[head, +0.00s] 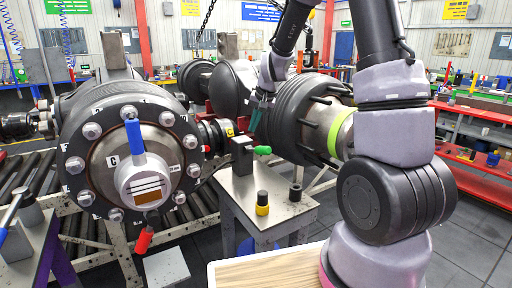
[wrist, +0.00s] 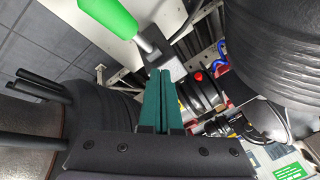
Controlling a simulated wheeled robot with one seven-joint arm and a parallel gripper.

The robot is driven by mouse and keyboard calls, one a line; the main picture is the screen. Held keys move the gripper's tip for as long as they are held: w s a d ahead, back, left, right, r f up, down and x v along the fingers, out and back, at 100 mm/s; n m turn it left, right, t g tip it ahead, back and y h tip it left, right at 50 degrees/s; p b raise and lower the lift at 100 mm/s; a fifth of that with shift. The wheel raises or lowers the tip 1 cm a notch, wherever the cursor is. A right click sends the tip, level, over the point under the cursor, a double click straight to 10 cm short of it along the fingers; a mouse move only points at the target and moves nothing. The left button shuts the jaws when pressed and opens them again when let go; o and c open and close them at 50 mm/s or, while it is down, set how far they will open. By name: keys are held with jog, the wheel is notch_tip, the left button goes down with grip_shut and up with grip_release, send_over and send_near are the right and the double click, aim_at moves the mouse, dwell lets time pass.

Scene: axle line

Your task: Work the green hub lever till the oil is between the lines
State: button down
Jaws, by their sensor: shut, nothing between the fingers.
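The green lever (head: 263,150) sticks out to the right from a dark block on the grey stand between the two hubs. In the wrist view the green lever (wrist: 108,14) is at the upper left, its metal shaft running into a dark block. My gripper (head: 256,118) is just above the lever in the head view. In the wrist view my gripper (wrist: 160,74) has its teal fingers together, empty and apart from the lever.
A blue lever (head: 134,135) and a red handle (head: 143,240) are on the bolted left hub (head: 98,165). A yellow-banded black cup (head: 262,203) and a dark cup (head: 295,192) stand on the grey stand (head: 245,186). The ribbed right drum (head: 290,115) is close to my arm.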

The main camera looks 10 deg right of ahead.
aim_at(258, 147)
jog(key=shift+s+d+f, duration=0.1)
jog(key=shift+s+f, duration=0.2)
jog(key=shift+f, duration=0.5)
jog(key=shift+s+d+f, duration=0.1)
jog(key=shift+s+f, duration=0.15)
jog(key=shift+f, duration=0.55)
jog(key=shift+f, duration=0.15)
dwell(0.8)
jog(key=shift+s+f, duration=0.15)
jog(key=shift+f, duration=0.15)
jog(key=shift+s+d+f, duration=0.1)
jog(key=shift+s+f, duration=0.1)
jog(key=shift+f, duration=0.4)
jog(key=shift+s+d+f, duration=0.1)
jog(key=shift+s+f, duration=0.15)
jog(key=shift+f, duration=0.4)
jog(key=shift+s+f, duration=0.2)
jog(key=shift+f, duration=0.4)
dwell(1.7)
dwell(0.5)
jog(key=shift+w+a+r, duration=0.1)
jog(key=shift+w+r, duration=0.15)
jog(key=shift+r, duration=0.5)
jog(key=shift+w+a+r, duration=0.1)
jog(key=shift+w+r, duration=0.2)
jog(key=shift+r, duration=0.5)
jog(key=shift+w+a+r, duration=0.1)
jog(key=shift+w+r, duration=0.15)
jog(key=shift+r, duration=0.5)
